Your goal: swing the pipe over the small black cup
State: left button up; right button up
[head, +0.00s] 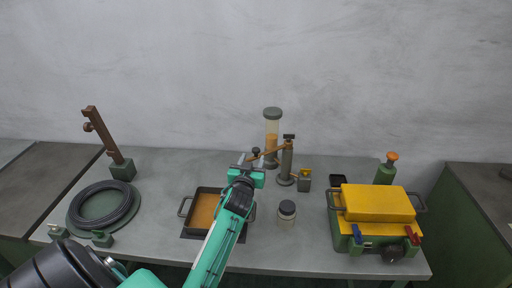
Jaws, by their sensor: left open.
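The pipe (274,152) is a thin copper-brown tube on a dark grey upright post (287,164). It points left from the post, away from the black cup. A small black cup (338,179) stands on the table to the right of the post, behind the yellow-topped machine. My left gripper (246,159) is open at the free left end of the pipe. Whether its fingers touch or straddle the pipe I cannot tell. My right gripper is out of view.
A clear cylinder with orange contents (272,132) stands behind the pipe. A small grey block with a yellow top (305,180) stands between post and cup. A lidded jar (287,212), orange-filled tray (186,207) and green-yellow machine (378,204) are nearer.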

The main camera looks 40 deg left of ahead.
aim_at(255, 152)
pick_arm(q)
jog(key=p+x, duration=0.1)
jog(key=x, duration=0.5)
jog(key=shift+w+a, duration=0.15)
jog(key=shift+w, duration=0.05)
grip_shut()
